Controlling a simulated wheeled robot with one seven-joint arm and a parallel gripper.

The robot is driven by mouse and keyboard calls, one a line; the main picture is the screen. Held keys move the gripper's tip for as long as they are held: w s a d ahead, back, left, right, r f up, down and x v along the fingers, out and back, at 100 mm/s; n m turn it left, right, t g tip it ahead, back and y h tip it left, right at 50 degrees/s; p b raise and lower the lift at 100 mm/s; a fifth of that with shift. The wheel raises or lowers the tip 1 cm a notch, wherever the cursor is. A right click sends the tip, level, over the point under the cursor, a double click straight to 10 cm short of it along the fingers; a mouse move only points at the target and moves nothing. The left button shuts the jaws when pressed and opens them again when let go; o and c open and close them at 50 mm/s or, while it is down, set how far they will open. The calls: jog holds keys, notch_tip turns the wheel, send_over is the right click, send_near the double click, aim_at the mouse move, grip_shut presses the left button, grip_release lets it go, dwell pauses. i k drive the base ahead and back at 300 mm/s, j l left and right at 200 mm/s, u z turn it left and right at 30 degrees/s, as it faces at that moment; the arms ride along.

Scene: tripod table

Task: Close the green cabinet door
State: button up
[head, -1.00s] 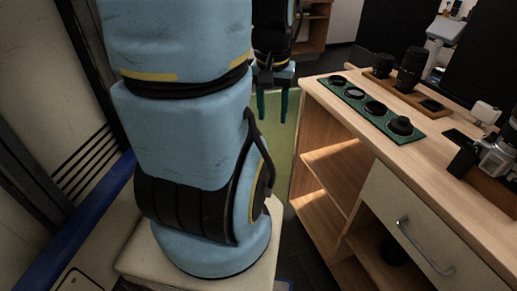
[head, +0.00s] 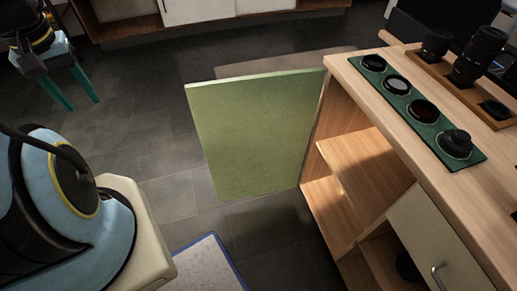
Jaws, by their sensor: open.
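The green cabinet door (head: 252,135) stands wide open in the head view, swung out to the left from the far edge of the wooden cabinet (head: 440,125). The cabinet's open shelves (head: 345,165) show beside it. My gripper (head: 70,88) is at the upper left, its two teal fingers pointing down and apart with nothing between them. It is left of the door, with a clear gap of floor between them, and not touching it. The door's handle, if any, does not show.
On the cabinet top are a green mat (head: 468,160) with several round lens parts and a wooden tray (head: 410,58) with lenses. A closed drawer front (head: 440,235) with a metal handle is at lower right. White cabinets (head: 200,8) stand behind. Dark floor (head: 160,150) is free left of the door.

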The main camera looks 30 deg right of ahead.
aim_at(254, 131)
jog(key=i+u, duration=0.4)
jog(key=i, duration=3.55)
jog(key=i+z, duration=0.25)
jog(key=z, duration=0.15)
jog(key=i+j+z, duration=0.2)
jog(key=z, duration=0.25)
jog(key=i+j+z, duration=0.2)
jog(key=z, duration=0.2)
jog(key=i+z, duration=0.1)
jog(key=z, duration=3.6)
jog(key=i+u, duration=0.2)
jog(key=u, duration=0.2)
jog(key=i+u, duration=0.25)
jog(key=u, duration=0.2)
jog(key=i+l+u, duration=0.1)
jog(key=u, duration=0.3)
jog(key=i, duration=0.1)
